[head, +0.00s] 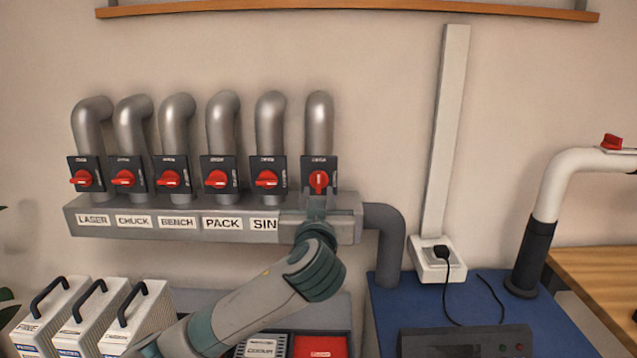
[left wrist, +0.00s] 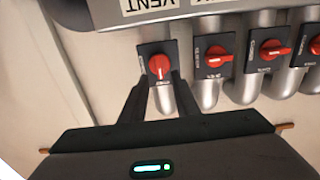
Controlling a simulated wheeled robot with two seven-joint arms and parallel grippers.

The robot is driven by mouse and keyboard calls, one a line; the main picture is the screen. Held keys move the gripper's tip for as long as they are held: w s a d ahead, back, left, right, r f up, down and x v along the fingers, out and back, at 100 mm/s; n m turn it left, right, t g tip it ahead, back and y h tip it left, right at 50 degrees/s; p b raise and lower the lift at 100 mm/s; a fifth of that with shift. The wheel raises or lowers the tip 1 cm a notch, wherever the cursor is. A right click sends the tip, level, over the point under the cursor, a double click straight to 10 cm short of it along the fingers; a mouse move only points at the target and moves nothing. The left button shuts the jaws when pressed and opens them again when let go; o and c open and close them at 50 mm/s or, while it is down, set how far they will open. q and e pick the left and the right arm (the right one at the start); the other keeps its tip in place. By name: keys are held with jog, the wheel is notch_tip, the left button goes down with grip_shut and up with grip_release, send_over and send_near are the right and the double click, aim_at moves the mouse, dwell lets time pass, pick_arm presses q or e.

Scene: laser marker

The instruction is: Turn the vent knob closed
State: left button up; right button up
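The vent knob (head: 319,181) is the red knob at the far right of a row of red knobs, on a dark plate over a grey pipe. Its handle stands upright, in line with the pipe. It also shows in the left wrist view (left wrist: 159,65), by an upside-down VENT label. My left gripper (head: 317,203) is just below the knob in the head view and hides the label there. In the left wrist view its two fingers (left wrist: 161,78) are apart, with nothing between them, and point at the knob's plate. My right gripper is out of view.
The other red knobs (head: 217,179) to the left sit crosswise or slanted over the labelled grey manifold (head: 180,236). White cases with black handles (head: 137,315) stand lower left. A power socket (head: 437,262) and a blue surface (head: 385,315) are at right.

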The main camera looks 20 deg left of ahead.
aim_at(319, 183)
pick_arm(q)
jog(key=p+x, duration=0.1)
jog(key=x, duration=0.4)
jog(key=shift+w+a, duration=0.1)
jog(key=shift+w, duration=0.25)
grip_shut()
